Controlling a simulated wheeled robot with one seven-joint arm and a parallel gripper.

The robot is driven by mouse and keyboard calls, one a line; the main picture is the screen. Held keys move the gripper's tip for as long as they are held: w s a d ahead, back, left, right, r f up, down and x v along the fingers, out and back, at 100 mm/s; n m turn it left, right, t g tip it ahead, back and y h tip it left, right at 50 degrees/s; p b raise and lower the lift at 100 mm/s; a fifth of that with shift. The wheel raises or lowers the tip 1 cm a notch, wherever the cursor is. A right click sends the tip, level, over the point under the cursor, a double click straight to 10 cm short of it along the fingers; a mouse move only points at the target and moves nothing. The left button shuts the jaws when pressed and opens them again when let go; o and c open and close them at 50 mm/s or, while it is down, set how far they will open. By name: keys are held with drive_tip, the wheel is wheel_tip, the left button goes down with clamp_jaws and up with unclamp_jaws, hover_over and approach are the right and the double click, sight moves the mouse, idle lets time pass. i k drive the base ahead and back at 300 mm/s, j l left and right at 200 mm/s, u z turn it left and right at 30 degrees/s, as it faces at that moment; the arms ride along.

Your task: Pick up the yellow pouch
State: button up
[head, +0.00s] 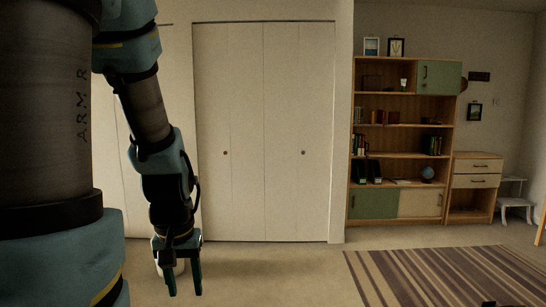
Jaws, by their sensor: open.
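My gripper (185,292) hangs low in the left part of the head view, pointing down over the beige floor. Its two dark fingers are apart and nothing shows between them. I cannot make out a yellow pouch anywhere in this view. A small pale object (179,268) shows partly behind the gripper, and I cannot tell what it is.
White closet doors (264,130) stand behind my arm. A wooden bookshelf (404,140) and a drawer unit (474,188) stand at the right, with a white step stool (515,202). A striped rug (450,275) lies right; a dark object (503,304) is cut off below.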

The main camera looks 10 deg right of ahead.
sight(371, 114)
drive_tip(key=i+j, duration=0.1)
drive_tip(key=i, duration=0.4)
drive_tip(key=i+j+u, duration=0.1)
drive_tip(key=i, duration=0.4)
drive_tip(key=i+l+z, duration=0.15)
drive_tip(key=i+z, duration=0.25)
drive_tip(key=i, duration=0.25)
drive_tip(key=i+z, duration=0.4)
drive_tip(key=i, duration=0.3)
drive_tip(key=i+j+z, duration=0.4)
drive_tip(key=i, duration=0.25)
drive_tip(key=i+l+z, duration=0.3)
drive_tip(key=i+z, duration=0.15)
drive_tip(key=i, duration=0.35)
drive_tip(key=i+z, duration=0.45)
drive_tip(key=i, duration=0.4)
drive_tip(key=i+j+z, duration=0.4)
drive_tip(key=i, duration=0.4)
drive_tip(key=i+l+z, duration=0.1)
drive_tip(key=i+z, duration=0.35)
drive_tip(key=i, duration=1.7)
drive_tip(key=i+u, duration=0.15)
drive_tip(key=i, duration=0.6)
drive_tip(key=i+u, duration=0.15)
drive_tip(key=i, duration=0.65)
drive_tip(key=i+u, duration=0.65)
drive_tip(key=u, duration=0.2)
drive_tip(key=i+l+u, duration=0.15)
drive_tip(key=i+u, duration=0.25)
drive_tip(key=u, duration=2.25)
